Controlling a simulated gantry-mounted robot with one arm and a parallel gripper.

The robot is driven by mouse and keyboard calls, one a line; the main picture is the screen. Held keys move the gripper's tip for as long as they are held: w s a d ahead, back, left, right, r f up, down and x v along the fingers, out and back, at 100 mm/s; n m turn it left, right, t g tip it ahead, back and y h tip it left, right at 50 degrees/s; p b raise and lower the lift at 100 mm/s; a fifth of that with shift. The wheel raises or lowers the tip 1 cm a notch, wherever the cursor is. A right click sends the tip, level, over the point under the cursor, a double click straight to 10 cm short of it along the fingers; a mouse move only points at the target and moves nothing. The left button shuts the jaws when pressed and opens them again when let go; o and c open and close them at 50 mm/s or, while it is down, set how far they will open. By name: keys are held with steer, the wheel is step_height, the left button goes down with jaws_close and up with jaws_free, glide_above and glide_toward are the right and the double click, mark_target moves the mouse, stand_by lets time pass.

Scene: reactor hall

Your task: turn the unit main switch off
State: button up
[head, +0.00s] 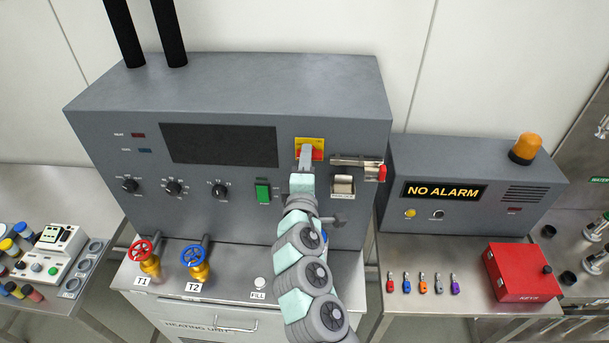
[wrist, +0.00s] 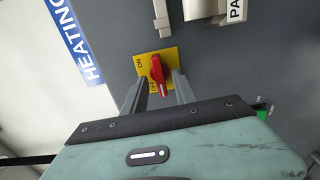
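The unit main switch is a red rotary handle (wrist: 157,74) on a yellow plate (head: 312,142) on the front of the large grey unit (head: 235,90). The plate has small ON and OFF lettering in the wrist view. My gripper (head: 306,154) is in front of the plate and hides much of the switch in the head view. In the wrist view my gripper (wrist: 157,88) is open, its two fingers apart on either side of the red handle, with gaps showing. Whether the fingertips touch the plate I cannot tell.
Right of the switch are a latch bar with a red end (head: 381,172) and a light-coloured box (head: 343,186). A green switch (head: 263,192) is to the left. Below are red (head: 141,251) and blue (head: 193,256) valve wheels. A NO ALARM box (head: 470,185) stands right.

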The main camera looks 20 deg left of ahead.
steer(key=b+v, duration=0.1)
steer(key=v, duration=0.9)
steer(key=shift+s, duration=0.15)
stand_by(0.4)
